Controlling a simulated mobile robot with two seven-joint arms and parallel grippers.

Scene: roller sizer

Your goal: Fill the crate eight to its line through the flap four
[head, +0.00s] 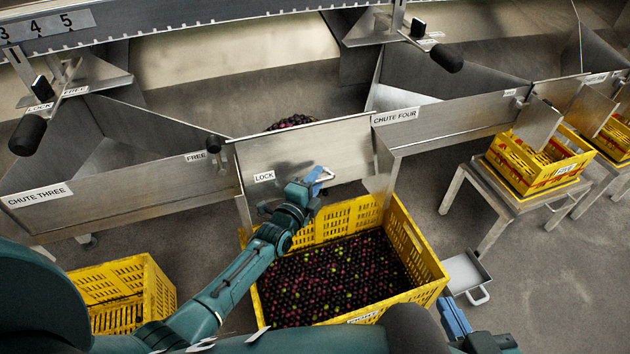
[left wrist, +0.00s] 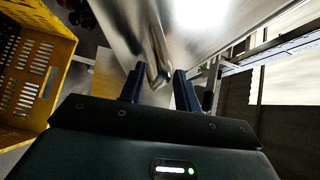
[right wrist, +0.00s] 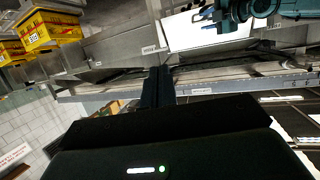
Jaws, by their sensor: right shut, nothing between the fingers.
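The yellow crate (head: 424,262) under chute four holds a broad bed of dark purple and some green fruit. Its front label is partly hidden by my body, so I cannot read it; no fill line is distinguishable. The metal flap (head: 320,143) stands above the crate's back side, beside the CHUTE FOUR sign, and a little fruit (head: 292,121) shows behind it. My left gripper (head: 320,180) is at the flap's handle (head: 326,174). In the left wrist view the handle (left wrist: 158,62) lies between the spread fingers (left wrist: 160,88). My right gripper (right wrist: 158,85) is shut and empty, right of the crate.
Another yellow crate (head: 152,290) stands at lower left, below chute three. A grey scoop-like tray (head: 463,270) lies on the floor right of the fruit crate. A metal stand (head: 508,198) with yellow crates (head: 515,163) is further right. Lock levers (head: 440,55) rise above the chutes.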

